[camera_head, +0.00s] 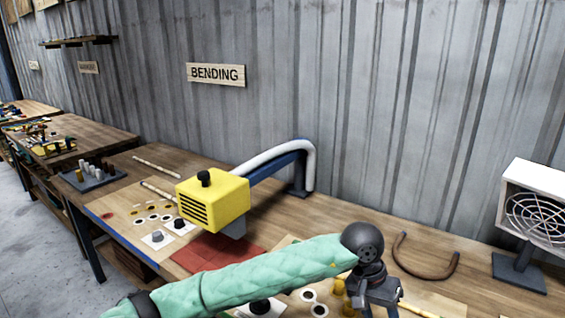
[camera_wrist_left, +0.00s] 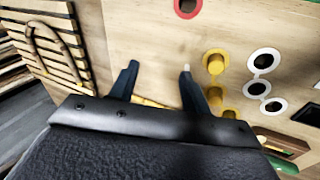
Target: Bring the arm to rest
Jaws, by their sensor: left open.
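My left arm, in a teal quilted sleeve, reaches in from the lower left of the head view. Its gripper (camera_head: 378,300) is over the workbench, its fingertips cut off or hard to see at the lower edge. In the left wrist view the two dark fingers (camera_wrist_left: 157,80) stand apart, open, above a pale wooden board (camera_wrist_left: 140,25). A thin yellow stick (camera_wrist_left: 150,103) shows low between them; whether they touch it I cannot tell. Yellow pegs (camera_wrist_left: 214,62) stand just right of the fingers. My right gripper is in neither view.
A yellow box-shaped device (camera_head: 213,200) on a pipe arm stands left of my wrist, over a red mat (camera_head: 200,255). A bent brown rattan piece (camera_head: 425,275) and a white-framed fan (camera_head: 535,205) are to the right. The corrugated wall (camera_head: 400,120) rises behind the bench.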

